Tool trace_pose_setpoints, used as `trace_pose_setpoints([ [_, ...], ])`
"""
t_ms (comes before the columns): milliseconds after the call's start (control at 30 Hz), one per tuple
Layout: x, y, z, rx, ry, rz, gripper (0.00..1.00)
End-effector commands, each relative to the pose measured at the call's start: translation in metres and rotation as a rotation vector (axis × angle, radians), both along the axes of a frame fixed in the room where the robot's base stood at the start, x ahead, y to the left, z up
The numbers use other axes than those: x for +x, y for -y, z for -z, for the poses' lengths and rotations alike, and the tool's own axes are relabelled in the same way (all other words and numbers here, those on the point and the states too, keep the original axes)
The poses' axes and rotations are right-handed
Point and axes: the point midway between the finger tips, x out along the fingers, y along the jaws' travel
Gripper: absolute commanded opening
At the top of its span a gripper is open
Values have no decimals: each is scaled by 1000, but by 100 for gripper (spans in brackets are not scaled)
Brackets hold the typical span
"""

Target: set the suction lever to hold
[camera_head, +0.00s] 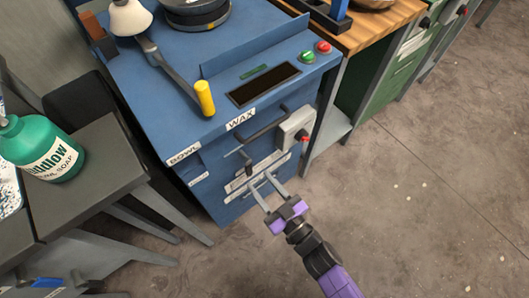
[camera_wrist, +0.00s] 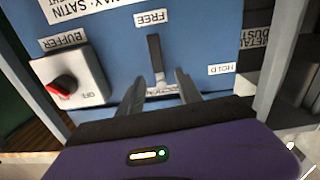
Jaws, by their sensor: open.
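The suction lever is a short dark handle (camera_wrist: 156,56) on the blue cabinet front; it also shows in the head view (camera_head: 247,164). In the wrist view it lies in line with the FREE label (camera_wrist: 152,18), away from the HOLD label (camera_wrist: 221,69) on the right. The SUCTION label (camera_wrist: 162,90) is partly hidden by my fingers. My gripper (camera_head: 262,183) is open and empty in front of the panel.
A grey buffer switch box (camera_wrist: 70,83) with a red knob is beside the lever. A dark bar handle (camera_head: 265,126) sticks out above the lever in the head view. A grey table (camera_head: 110,150) with a green soap bottle (camera_head: 42,148) stands left. Floor at right is clear.

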Motion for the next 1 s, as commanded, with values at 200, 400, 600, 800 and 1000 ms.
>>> trace_pose_setpoints([
  [200, -8, -1, 11, 39, -39, -24, 42],
  [400, 9, -12, 11, 45, -41, -22, 42],
  [600, 35, -30, 11, 46, -41, -23, 42],
  [800, 52, -41, 12, 44, -43, -21, 42],
  [1000, 56, -43, 11, 43, -42, -21, 42],
])
